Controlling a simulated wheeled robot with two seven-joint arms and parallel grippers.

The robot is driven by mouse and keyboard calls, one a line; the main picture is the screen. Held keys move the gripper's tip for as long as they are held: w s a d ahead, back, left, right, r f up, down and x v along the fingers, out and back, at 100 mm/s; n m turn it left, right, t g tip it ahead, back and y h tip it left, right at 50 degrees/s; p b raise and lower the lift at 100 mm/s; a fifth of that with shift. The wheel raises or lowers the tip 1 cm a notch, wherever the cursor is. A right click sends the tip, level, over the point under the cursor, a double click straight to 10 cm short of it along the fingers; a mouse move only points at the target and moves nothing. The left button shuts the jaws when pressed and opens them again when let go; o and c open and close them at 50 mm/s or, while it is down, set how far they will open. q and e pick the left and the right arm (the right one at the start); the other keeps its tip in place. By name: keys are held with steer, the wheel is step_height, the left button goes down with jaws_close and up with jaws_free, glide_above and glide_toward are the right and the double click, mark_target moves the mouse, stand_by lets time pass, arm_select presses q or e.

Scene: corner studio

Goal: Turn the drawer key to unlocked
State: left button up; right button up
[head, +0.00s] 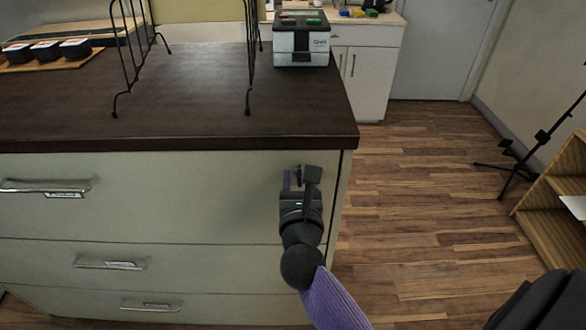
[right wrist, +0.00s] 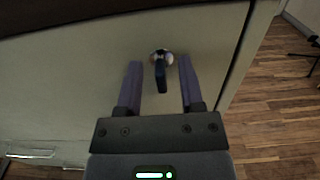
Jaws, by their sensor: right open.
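The drawer key (right wrist: 160,75) is a small dark blue key in a round metal lock (right wrist: 167,56) on the cabinet's front, near its right edge. My right gripper (right wrist: 158,85) is open, with one purple-grey finger on each side of the key and a visible gap to each. In the head view my right gripper (head: 304,178) is in front of the top drawer's right end and hides the key and lock. The top drawer (head: 180,195) is closed. My left gripper is not in view.
The dark countertop (head: 200,100) overhangs just above the gripper. A black wire rack (head: 190,60) and a small grey device (head: 301,40) stand on it. Drawer handles (head: 48,188) are at left. The wooden floor to the right is clear up to a tripod (head: 510,165) and wooden shelf (head: 560,190).

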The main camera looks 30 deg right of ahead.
steer(key=shift+s, duration=0.15)
steer(key=shift+c, duration=0.3)
jaws_close()
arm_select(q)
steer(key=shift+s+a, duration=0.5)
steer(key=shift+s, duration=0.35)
